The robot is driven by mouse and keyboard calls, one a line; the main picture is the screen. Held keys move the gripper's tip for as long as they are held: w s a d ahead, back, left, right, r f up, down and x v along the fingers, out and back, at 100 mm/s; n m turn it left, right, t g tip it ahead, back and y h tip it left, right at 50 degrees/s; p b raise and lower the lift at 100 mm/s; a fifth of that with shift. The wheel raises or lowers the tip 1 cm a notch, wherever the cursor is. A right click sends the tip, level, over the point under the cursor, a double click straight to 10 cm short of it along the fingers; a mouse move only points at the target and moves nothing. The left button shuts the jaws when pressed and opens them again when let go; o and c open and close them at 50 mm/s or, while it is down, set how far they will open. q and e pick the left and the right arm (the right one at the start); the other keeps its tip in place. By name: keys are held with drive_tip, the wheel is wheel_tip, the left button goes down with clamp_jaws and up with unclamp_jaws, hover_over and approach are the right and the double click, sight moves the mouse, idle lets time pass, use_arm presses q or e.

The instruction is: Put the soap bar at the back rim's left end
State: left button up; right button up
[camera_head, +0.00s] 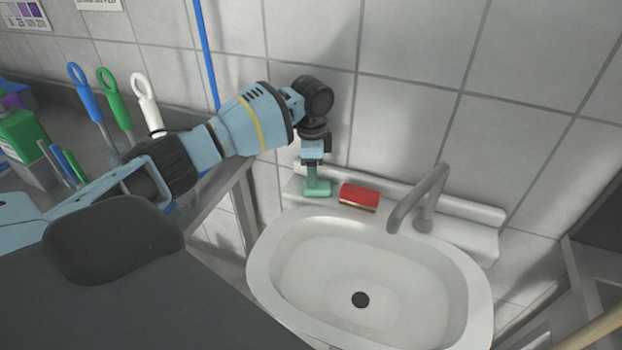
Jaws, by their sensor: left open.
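The sink (262,262) is a white oval basin with a raised back rim against the tiled wall. A small green block (318,189), which looks like the soap bar, lies on the back rim's left end. My left gripper (311,178) points down right above the green block and is open. The fingertips are small and partly merge with the block, so I cannot tell whether they touch it. My right gripper is not in view.
A red block with a pale underside (359,196), perhaps a sponge, lies on the rim just right of the green block. A grey faucet (418,199) stands further right. Brushes with blue, green and white handles and a green bottle (22,136) stand at left.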

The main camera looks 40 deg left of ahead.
use_arm(q)
wheel_tip(320, 180, up, 8)
drive_tip(key=shift+r, duration=0.15)
